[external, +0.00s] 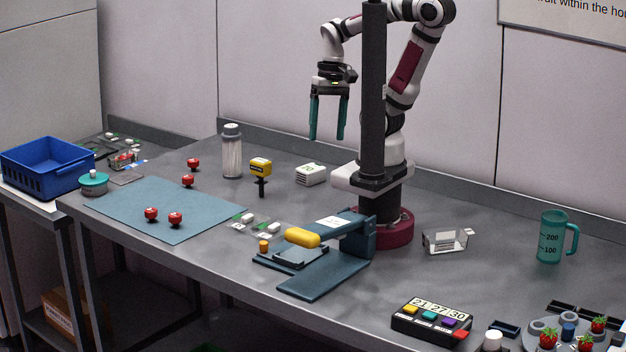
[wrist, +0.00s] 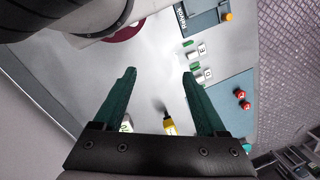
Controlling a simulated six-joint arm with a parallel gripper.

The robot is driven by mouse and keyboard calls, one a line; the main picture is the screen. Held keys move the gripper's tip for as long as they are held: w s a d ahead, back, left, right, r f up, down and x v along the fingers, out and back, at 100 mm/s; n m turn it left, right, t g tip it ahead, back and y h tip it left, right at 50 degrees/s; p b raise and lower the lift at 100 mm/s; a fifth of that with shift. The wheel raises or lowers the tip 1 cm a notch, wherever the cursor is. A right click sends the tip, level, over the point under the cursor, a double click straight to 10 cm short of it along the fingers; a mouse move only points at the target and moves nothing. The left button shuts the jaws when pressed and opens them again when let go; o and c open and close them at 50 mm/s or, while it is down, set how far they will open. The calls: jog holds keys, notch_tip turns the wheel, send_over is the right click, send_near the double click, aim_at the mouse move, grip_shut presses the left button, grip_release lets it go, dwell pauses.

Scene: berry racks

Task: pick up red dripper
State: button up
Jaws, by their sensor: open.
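Several small red round pieces with pale tops are the likeliest red drippers. Two, the left front one (external: 151,214) and the right front one (external: 175,219), sit on the blue-grey mat (external: 205,220). Two more, a middle one (external: 187,181) and a back one (external: 193,164), are near the mat's back edge. Two red pieces also show in the wrist view, one (wrist: 240,93) above the other (wrist: 246,106). My gripper (external: 326,136) is open and empty, high above the bench and well right of them. Its teal fingers (wrist: 159,74) are apart, with nothing between the tips.
A clear ribbed canister (external: 232,155), a yellow-headed black device (external: 260,168) and a white box (external: 310,174) stand along the back. A teal press with a yellow handle (external: 302,238) stands in front of my base. A blue crate (external: 45,180) is far left.

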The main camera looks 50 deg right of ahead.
jog(key=w+d+r+n+h, duration=0.2)
jog(key=w+n, duration=0.4)
jog(key=w, duration=0.2)
jog(key=n+t+h, duration=0.5)
jog(key=n+h, duration=0.2)
jog(key=n, duration=1.7)
send_over(188, 177)
jog(key=s+a, duration=0.6)
jog(key=a, duration=0.2)
notch_tip(188, 177, down, 12)
jog(key=shift+n, duration=0.4)
jog(key=x, duration=1.4)
jog(key=shift+w+a+f, duration=0.1)
jog(key=shift+w+f, duration=0.2)
jog(key=shift+f, duration=0.15)
jog(key=shift+w+d+f, duration=0.2)
jog(key=shift+d+f, duration=0.05)
jog(key=shift+f, duration=0.05)
grip_shut()
